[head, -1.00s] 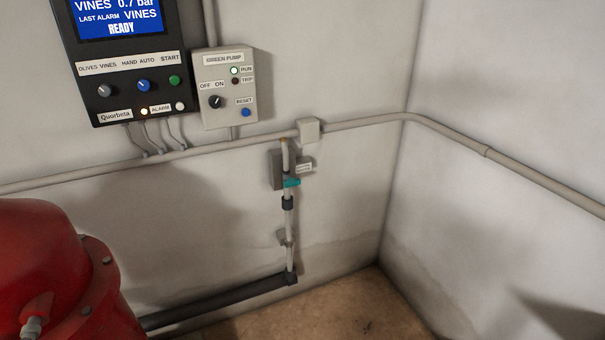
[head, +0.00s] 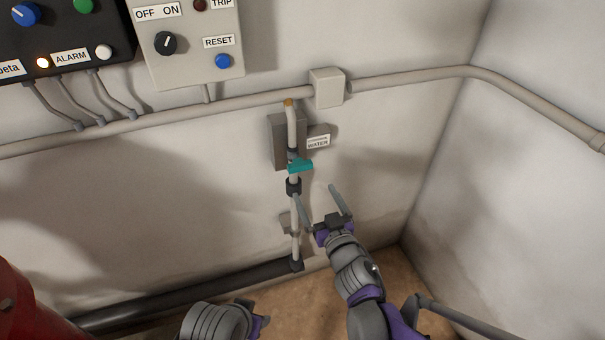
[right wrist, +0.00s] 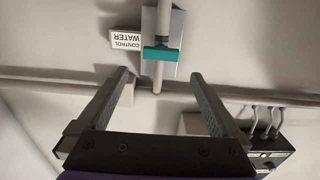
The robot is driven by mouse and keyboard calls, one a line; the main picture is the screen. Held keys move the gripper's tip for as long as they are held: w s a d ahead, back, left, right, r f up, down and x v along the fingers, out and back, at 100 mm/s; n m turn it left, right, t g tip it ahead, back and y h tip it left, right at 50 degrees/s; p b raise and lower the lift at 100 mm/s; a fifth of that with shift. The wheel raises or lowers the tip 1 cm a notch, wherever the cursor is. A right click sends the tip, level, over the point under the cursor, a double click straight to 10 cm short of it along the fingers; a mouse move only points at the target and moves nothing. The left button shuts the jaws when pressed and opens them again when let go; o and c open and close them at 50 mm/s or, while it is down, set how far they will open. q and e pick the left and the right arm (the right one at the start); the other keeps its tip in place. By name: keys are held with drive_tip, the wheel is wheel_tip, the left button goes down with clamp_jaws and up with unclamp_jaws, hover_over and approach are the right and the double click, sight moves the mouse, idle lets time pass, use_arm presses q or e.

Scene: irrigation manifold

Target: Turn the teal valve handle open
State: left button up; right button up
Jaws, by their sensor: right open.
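The teal valve handle (head: 300,166) sits on a thin upright pale pipe at the wall, below the horizontal conduit, and lies crosswise to the pipe. It also shows in the right wrist view (right wrist: 161,54), beyond and between the fingertips. My right gripper (head: 315,191) is open and empty, below and slightly right of the handle in the head view, apart from it. Its two spread fingers show in the right wrist view (right wrist: 159,73). Part of my left arm shows at the bottom of the head view; its fingers cannot be made out.
A grey plate (head: 279,143) and a "control water" label (head: 318,141) are beside the handle. A junction box (head: 327,88) is on the conduit above. The pump box (head: 185,60) and dark panel (head: 60,45) hang upper left. A red tank (head: 25,310) stands lower left.

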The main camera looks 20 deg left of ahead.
sight(301, 169)
drive_tip(key=p+x, duration=0.1)
drive_tip(key=x, duration=0.9)
drive_tip(key=shift+a+r, duration=0.1)
drive_tip(key=shift+a, duration=0.1)
drive_tip(key=c, duration=1.1)
drive_tip(key=shift+c, duration=0.2)
